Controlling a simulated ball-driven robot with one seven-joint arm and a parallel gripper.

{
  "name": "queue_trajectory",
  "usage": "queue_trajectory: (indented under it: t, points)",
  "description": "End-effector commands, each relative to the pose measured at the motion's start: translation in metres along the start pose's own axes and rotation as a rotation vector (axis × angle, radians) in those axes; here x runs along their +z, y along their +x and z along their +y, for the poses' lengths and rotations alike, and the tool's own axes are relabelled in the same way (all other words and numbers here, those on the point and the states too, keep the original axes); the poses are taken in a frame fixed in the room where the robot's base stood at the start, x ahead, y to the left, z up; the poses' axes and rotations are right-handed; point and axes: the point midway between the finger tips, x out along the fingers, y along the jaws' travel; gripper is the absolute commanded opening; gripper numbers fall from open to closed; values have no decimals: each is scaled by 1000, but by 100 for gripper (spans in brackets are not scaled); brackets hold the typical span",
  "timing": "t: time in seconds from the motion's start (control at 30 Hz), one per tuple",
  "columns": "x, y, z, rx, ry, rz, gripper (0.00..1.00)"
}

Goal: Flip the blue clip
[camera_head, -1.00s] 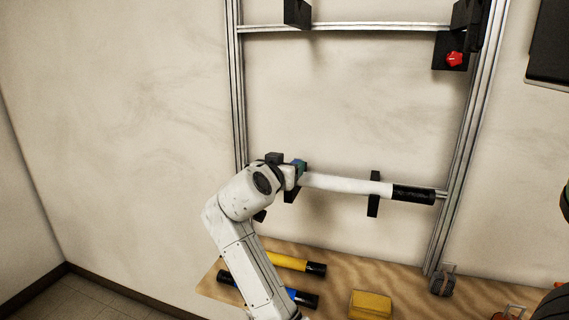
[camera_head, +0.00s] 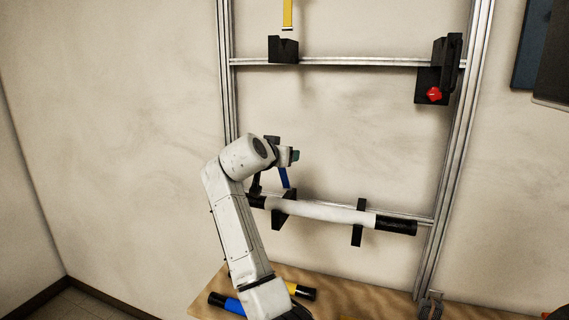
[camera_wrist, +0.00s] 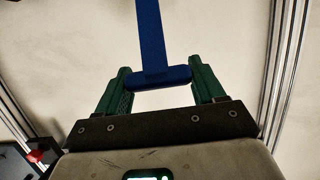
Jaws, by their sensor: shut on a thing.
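The blue clip (camera_head: 284,177) is a flat blue strip with a crossbar at its end. In the head view it slants down from my gripper (camera_head: 292,155) toward the left bracket under the white tube (camera_head: 325,212). In the wrist view my gripper (camera_wrist: 161,77) is shut on the crossbar of the clip (camera_wrist: 152,40), one green finger at each end. The strip runs away from the fingers past the top edge. My arm hides the clip's surroundings on the left.
An aluminium frame (camera_head: 340,62) stands before the wall. Its upper bar carries a black bracket (camera_head: 284,50) with a yellow strip above it, and a black holder with a red knob (camera_head: 433,95). Below is a wooden board (camera_head: 350,303) with blue and yellow tubes (camera_head: 302,292).

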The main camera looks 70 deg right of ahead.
Motion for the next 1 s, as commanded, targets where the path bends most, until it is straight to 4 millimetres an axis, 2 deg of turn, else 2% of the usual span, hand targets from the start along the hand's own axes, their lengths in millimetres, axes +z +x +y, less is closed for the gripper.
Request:
queue_trajectory:
  t: [0.1,0.3,0.6,1.0]
  points:
    - [-14,11,-3,-4,2,-87,13]
    - [-21,30,-2,-2,0,-269,13]
    - [-20,52,-1,0,-3,-469,13]
    - [-16,62,-1,3,-6,-572,13]
